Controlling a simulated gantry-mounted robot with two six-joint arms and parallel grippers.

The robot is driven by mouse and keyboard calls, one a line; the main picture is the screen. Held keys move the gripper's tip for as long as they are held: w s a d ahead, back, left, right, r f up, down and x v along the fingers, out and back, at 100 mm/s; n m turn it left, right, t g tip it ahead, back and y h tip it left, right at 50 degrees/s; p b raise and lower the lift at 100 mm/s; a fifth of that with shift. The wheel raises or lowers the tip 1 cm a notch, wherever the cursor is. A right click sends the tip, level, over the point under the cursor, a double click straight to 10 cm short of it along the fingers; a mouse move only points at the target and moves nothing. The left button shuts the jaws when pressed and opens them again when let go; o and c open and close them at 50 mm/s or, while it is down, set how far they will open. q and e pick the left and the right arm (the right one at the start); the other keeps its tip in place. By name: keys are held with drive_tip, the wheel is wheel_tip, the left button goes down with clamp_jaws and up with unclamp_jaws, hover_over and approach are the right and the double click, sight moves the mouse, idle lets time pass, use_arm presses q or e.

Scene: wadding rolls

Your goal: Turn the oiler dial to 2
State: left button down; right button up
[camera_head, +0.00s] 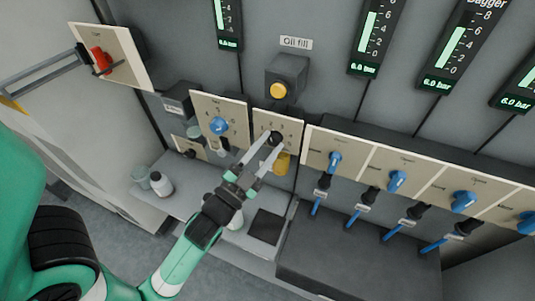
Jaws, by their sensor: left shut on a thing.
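The dial that my left gripper holds has a dark round knob (276,137) on a small cream panel (291,125), below a yellow button. I take it to be the oiler dial; its panel lettering is too small to read. My left gripper (268,147) reaches up from the lower left, with its two pale fingers shut on the knob. The fingers cover part of the knob and the lower panel, so I cannot tell which number it points to. My right gripper is not in view.
A blue knob (219,126) on another cream panel is close on the left. The yellow button (278,91) sits above under an "Oil fill" label. A row of blue knobs (397,181) runs to the right. A white jar (162,184) stands on the grey ledge below.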

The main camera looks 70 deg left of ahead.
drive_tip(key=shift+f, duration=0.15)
use_arm(q)
drive_tip(key=c, duration=0.5)
unclamp_jaws()
drive_tip(key=shift+w, duration=0.1)
